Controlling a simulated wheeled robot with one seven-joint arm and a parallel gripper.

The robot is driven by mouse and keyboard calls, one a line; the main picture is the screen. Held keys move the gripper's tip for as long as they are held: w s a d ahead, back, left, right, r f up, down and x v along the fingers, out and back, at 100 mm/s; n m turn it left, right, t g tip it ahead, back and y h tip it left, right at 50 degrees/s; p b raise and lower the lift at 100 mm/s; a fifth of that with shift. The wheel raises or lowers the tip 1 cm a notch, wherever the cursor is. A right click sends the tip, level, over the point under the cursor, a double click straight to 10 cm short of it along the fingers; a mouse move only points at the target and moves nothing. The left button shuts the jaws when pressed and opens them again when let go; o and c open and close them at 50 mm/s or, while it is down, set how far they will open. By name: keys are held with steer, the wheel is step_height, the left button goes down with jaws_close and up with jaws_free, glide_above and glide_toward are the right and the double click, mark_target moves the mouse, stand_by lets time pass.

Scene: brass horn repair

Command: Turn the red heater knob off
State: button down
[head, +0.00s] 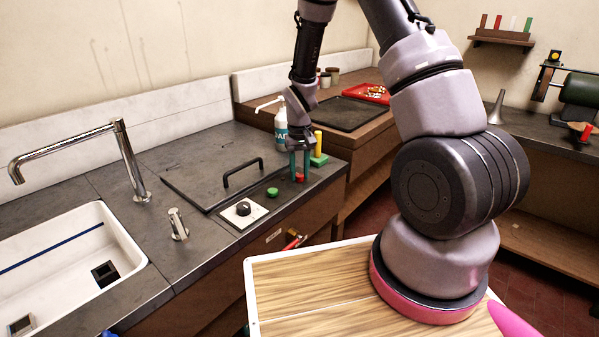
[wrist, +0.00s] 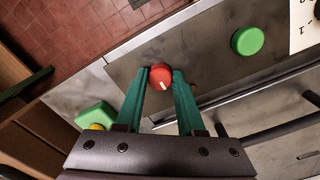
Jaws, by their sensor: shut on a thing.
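The red heater knob (wrist: 161,77) sits on the dark control strip of the counter, with a pale pointer mark on its top. In the wrist view my gripper (wrist: 160,80) has its two green fingers on either side of the knob, shut on it. In the head view the red knob (head: 299,177) shows small below the fingertips of my gripper (head: 300,172), partly hidden by them. A green knob (head: 272,192) sits to its left on the same strip, and also shows in the wrist view (wrist: 247,41).
A black dial on a white plate (head: 243,211) lies left of the green knob. A dark lid with a handle (head: 225,182) lies behind the strip. A white pump bottle (head: 281,125) and a green block with a yellow post (head: 318,150) stand close to my gripper.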

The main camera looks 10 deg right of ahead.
stand_by(0.3)
steer(key=c, duration=0.5)
jaws_free()
step_height(320, 180, up, 11)
steer(key=shift+f, duration=0.1)
step_height(320, 180, up, 18)
steer(key=m+t+y, duration=0.1)
steer(key=m+t, duration=0.1)
steer(key=t, duration=0.1)
glide_above(300, 174)
steer(key=s+d, duration=0.4)
steer(key=s, duration=0.4)
steer(key=s+r+m+t, duration=0.1)
steer(key=s+r, duration=0.2)
steer(key=s, duration=0.2)
steer(key=s+d+r+m+t, duration=0.1)
steer(key=s+r, duration=0.2)
steer(key=s, duration=0.1)
steer(key=s+r+t+y, duration=0.1)
steer(key=s+r+t, duration=0.1)
steer(key=s+r, duration=0.2)
steer(key=shift+s+d+m, duration=0.35)
steer(key=shift+s+m, duration=0.05)
steer(key=shift+s, duration=0.4)
